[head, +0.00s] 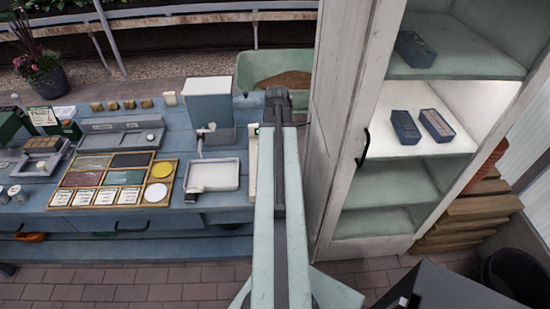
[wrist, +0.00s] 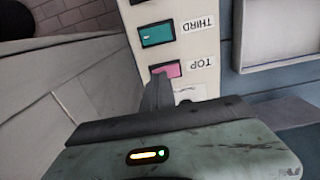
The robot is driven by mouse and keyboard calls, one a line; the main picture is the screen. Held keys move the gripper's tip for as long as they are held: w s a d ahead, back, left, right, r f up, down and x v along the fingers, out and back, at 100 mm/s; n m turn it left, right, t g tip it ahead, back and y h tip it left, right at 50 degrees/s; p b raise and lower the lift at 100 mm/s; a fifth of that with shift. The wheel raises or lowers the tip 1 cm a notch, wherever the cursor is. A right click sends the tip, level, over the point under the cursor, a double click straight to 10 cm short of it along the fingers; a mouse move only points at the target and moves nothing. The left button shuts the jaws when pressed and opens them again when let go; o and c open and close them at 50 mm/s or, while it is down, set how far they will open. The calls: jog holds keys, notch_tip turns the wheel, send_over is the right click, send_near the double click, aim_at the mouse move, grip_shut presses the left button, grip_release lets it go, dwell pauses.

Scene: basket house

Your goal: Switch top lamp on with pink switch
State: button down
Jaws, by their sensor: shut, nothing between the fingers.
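The pink switch (wrist: 167,69) sits on a pale panel (wrist: 199,52) beside the upside-down label TOP. My gripper (wrist: 159,80) is shut and empty. Its tip overlaps the near left edge of the pink switch; whether it touches or presses it I cannot tell. In the head view my gripper (head: 278,96) points away over the blue bench, beside the panel (head: 253,162), which my arm partly covers. No lamp body is clear. In the white cabinet (head: 340,125), the middle shelf (head: 400,97) is brightly lit; the shelf above (head: 465,64) and those below are dimmer.
A teal switch (wrist: 157,34) labelled THIRD is close by on the panel. The cabinet's door frame stands right of my arm.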

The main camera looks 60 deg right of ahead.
jog(key=shift+f+b, duration=0.35)
jog(key=shift+f, duration=0.1)
jog(key=shift+r, duration=0.2)
notch_tip(320, 180, up, 7)
jog(key=p, duration=0.7)
jog(key=shift+f, duration=0.1)
